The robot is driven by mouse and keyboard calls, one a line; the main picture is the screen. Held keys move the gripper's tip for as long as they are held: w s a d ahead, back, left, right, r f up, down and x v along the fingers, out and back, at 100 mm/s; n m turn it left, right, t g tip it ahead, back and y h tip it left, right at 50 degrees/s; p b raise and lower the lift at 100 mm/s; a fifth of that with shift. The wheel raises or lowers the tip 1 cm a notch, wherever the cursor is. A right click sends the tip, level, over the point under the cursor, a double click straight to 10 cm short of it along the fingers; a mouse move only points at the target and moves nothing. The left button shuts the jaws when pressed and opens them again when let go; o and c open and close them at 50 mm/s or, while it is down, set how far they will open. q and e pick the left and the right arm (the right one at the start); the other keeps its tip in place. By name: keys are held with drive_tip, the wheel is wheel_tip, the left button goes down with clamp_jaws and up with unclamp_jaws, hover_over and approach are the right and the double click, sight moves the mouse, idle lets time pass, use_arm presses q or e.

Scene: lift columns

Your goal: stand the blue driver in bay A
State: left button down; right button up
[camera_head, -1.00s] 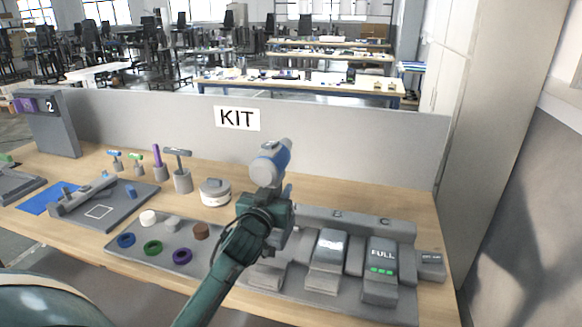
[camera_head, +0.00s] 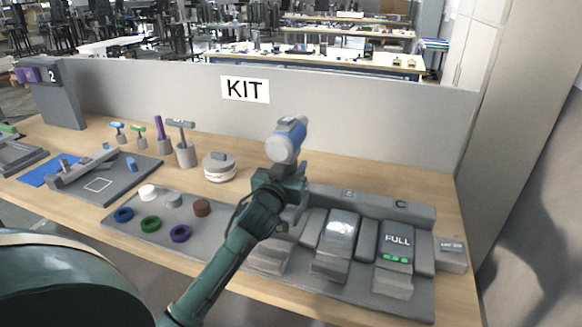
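The blue driver (camera_head: 294,131) is held up above the bench, tilted, its blue body at the top and a grey-white round part facing me. My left gripper (camera_head: 284,176) is under it and appears shut on its lower part; the fingertips are mostly hidden. The grey bay rack (camera_head: 325,192) stands behind and to the right, with labels B and C showing. My gripper and arm cover the label at the left end, where bay A would be, and part of that bay. My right gripper is not in view.
The bay under C holds a dark block (camera_head: 397,240) reading FULL with green lights; the bay under B holds a grey block (camera_head: 340,229). A grey KIT panel (camera_head: 330,104) backs the bench.

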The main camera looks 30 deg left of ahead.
use_arm(q)
drive_tip(key=shift+f+b, duration=0.7)
drive_tip(key=shift+f, duration=0.1)
drive_tip(key=shift+f+b, duration=0.7)
drive_tip(key=shift+f, duration=0.3)
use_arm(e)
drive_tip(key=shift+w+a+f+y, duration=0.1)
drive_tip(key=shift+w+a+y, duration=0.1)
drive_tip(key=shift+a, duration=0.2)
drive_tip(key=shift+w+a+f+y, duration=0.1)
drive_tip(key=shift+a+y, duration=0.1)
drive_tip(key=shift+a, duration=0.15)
use_arm(q)
drive_tip(key=shift+p, duration=0.35)
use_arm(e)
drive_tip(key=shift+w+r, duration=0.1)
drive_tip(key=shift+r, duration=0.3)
use_arm(q)
drive_tip(key=shift+f+b, duration=0.35)
drive_tip(key=shift+f, duration=0.15)
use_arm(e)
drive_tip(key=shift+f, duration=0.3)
